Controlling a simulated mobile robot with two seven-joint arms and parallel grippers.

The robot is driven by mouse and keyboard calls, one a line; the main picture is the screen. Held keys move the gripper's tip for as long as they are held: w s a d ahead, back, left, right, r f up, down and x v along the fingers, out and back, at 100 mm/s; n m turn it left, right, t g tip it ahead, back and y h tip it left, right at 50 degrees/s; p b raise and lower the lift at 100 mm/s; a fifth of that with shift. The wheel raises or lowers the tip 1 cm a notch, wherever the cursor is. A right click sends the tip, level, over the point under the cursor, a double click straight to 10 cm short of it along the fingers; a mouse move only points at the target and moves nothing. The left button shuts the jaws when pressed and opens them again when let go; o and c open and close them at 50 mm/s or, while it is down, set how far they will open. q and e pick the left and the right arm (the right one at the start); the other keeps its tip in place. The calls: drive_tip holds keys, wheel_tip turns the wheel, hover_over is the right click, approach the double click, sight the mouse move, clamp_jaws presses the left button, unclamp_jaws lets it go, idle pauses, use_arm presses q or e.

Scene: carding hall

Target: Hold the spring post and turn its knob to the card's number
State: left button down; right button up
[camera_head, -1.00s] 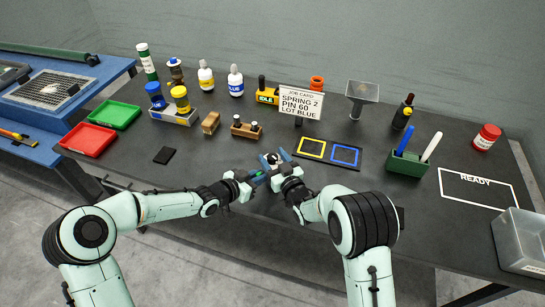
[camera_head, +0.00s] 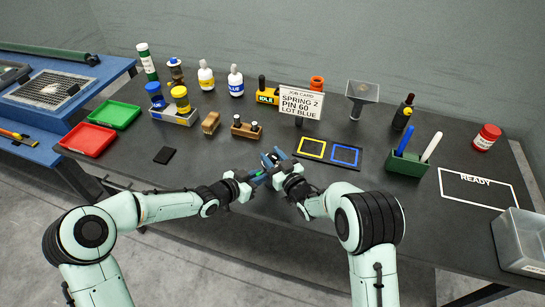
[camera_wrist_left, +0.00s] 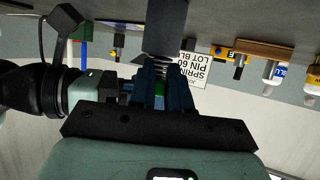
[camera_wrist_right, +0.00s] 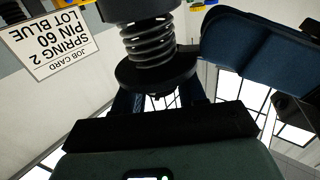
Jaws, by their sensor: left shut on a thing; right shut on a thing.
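The spring post (camera_wrist_right: 150,42) shows in the right wrist view as a grey coil with dark parts at both ends. Its dark round knob (camera_wrist_right: 155,72) sits between the fingers of my right gripper (camera_wrist_right: 158,98), which is shut on it. My left gripper (camera_head: 264,174) is shut on the post, and the coil also shows beyond its blue fingers in the left wrist view (camera_wrist_left: 160,66). Both grippers meet above the table's front part and hide much of the post in the head view. The job card (camera_head: 302,102) reads SPRING 2, PIN 60, LOT BLUE. I cannot read any number on the knob.
Behind the grippers are a yellow square (camera_head: 311,148) and a blue square (camera_head: 345,155) on a dark mat. A wooden holder (camera_head: 246,128) stands to their left, a green pen box (camera_head: 407,165) to their right. The READY area (camera_head: 478,188) is empty.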

drive_tip(key=n+g+y, duration=0.6)
drive_tip(key=shift+w+d+g+y, duration=0.15)
drive_tip(key=shift+g+y, duration=0.15)
drive_tip(key=n+g+y, duration=0.1)
drive_tip(key=n+g, duration=0.1)
drive_tip(key=g, duration=0.1)
drive_tip(key=n+g+y, duration=0.1)
drive_tip(key=n+g, duration=0.1)
drive_tip(key=g, duration=0.2)
drive_tip(key=shift+n, duration=0.3)
drive_tip(key=shift+r+n+g, duration=0.1)
drive_tip(key=shift+n+g, duration=0.2)
drive_tip(key=o, duration=0.9)
drive_tip(key=shift+o, duration=0.2)
drive_tip(key=s+d, duration=0.1)
drive_tip(key=d, duration=1)
drive_tip(key=shift+d, duration=0.4)
use_arm(q)
drive_tip(key=c, duration=1)
unclamp_jaws()
